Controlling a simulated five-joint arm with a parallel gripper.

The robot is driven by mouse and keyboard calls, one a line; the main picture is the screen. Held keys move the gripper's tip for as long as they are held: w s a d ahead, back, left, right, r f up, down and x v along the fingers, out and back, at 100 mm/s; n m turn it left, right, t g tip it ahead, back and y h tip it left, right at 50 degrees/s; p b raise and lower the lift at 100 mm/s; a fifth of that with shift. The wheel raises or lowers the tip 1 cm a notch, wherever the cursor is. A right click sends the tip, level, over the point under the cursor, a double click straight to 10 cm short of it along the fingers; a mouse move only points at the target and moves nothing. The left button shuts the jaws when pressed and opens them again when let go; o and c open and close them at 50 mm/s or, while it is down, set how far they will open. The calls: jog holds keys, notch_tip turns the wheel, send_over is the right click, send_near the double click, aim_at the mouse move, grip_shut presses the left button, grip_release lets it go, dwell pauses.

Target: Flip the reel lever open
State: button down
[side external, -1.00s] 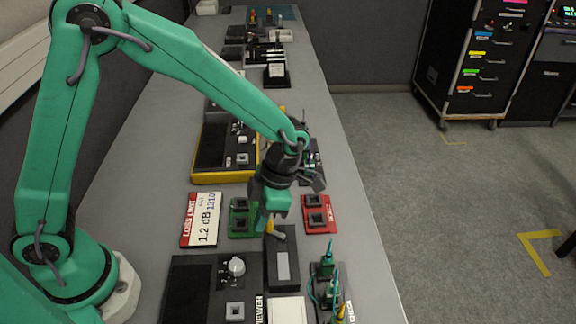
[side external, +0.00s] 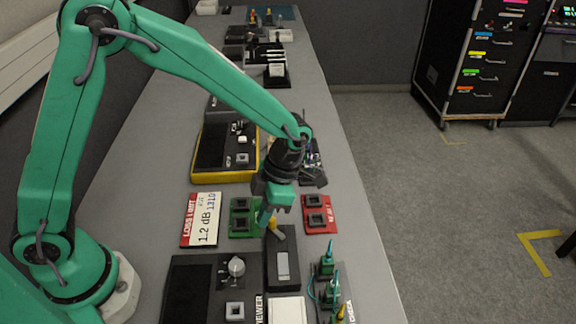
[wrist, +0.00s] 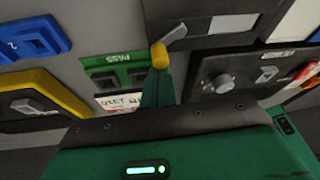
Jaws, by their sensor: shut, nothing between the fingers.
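The reel is a long dark box (side external: 270,262) with a pale grey window on top, near the table's right side. Its lever (side external: 278,232) is a short grey arm with a yellow tip at the box's far end. In the wrist view the lever (wrist: 174,37) slants from the box down to its yellow tip (wrist: 159,56). My gripper (side external: 264,217) is shut and empty, pointing down just left of the yellow tip. In the wrist view its green fingers (wrist: 158,90) end right at the tip; I cannot tell whether they touch it.
A green PASS tray (side external: 240,232) lies left of my gripper and a red tray (side external: 318,222) lies right. A white loss limit card (side external: 201,220) is further left. A dark panel with a knob (side external: 236,266) sits left of the box, and green connectors (side external: 328,266) stand right.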

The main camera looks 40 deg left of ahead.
jog(key=shift+w+d, duration=0.1)
jog(key=shift+w, duration=0.75)
jog(key=shift+w+d, duration=0.3)
jog(key=shift+w, duration=0.3)
jog(key=shift+w+d, duration=0.15)
jog(key=shift+d, duration=0.1)
jog(key=shift+s+d, duration=0.2)
jog(key=shift+s, duration=0.45)
jog(key=shift+a, duration=0.1)
